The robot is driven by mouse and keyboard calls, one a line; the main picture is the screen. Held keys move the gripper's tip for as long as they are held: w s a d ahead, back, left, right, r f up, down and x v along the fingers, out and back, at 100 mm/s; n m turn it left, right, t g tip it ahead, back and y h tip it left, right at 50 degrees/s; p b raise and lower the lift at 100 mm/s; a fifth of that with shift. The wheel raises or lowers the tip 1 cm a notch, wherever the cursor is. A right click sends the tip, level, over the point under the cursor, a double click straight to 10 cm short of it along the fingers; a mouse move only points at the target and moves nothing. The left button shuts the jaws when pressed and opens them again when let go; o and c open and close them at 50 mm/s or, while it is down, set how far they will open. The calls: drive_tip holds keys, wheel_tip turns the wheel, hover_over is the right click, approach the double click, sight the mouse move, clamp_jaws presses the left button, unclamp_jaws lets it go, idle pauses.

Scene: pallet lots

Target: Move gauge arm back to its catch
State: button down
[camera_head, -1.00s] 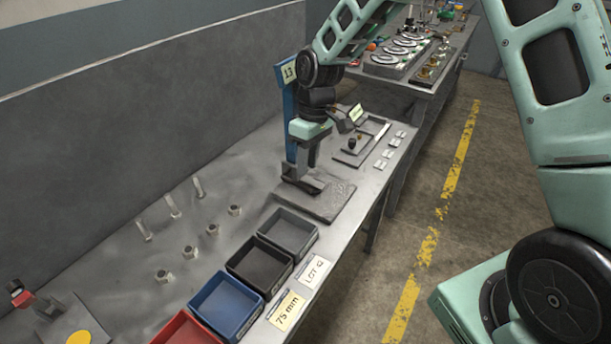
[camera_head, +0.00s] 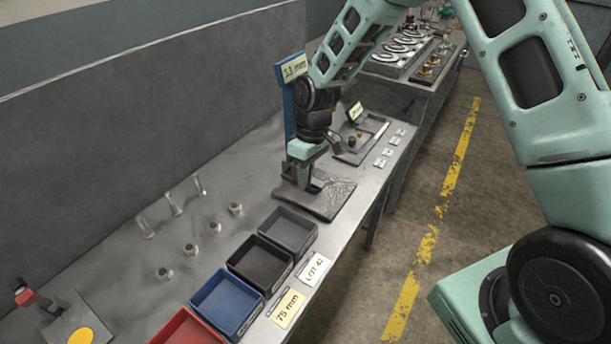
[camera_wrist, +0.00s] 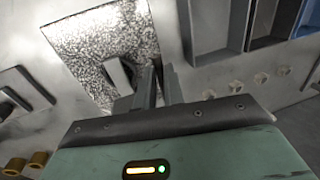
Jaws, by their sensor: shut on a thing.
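The gauge stands at the back of the bench, with a dark textured base plate (camera_head: 328,203) and a blue upright with a "13 mm" sign (camera_head: 294,68). My gripper (camera_head: 305,184) is low over the plate beside the upright, pointing down. In the wrist view the fingers (camera_wrist: 160,88) are close together over the speckled plate (camera_wrist: 85,45), with a grey block (camera_wrist: 119,75) just left of them. The gripper is shut on the gauge arm, which is mostly hidden by the fingers and wrist. The catch cannot be made out.
Black, blue (camera_head: 227,303) and red (camera_head: 188,331) bins line the front edge, with "LOT" and "75 mm" cards (camera_head: 287,308) beside them. Several bolts and nuts (camera_head: 190,250) lie to the left. A shallow tray (camera_head: 362,140) and small tags lie right of the plate.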

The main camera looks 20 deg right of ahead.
wheel_tip(320, 180, up, 16)
drive_tip(key=p, duration=0.9)
drive_tip(key=shift+w+p, duration=0.15)
drive_tip(key=shift+p, duration=0.25)
drive_tip(key=shift+r, duration=0.2)
drive_tip(key=c, duration=1.5)
unclamp_jaws()
drive_tip(key=d+r+b, duration=0.1)
drive_tip(key=r, duration=0.4)
drive_tip(key=w+d+r+b, duration=0.1)
drive_tip(key=r, duration=0.5)
drive_tip(key=r+b, duration=0.1)
drive_tip(key=r, duration=0.5)
drive_tip(key=shift+w+d, duration=0.4)
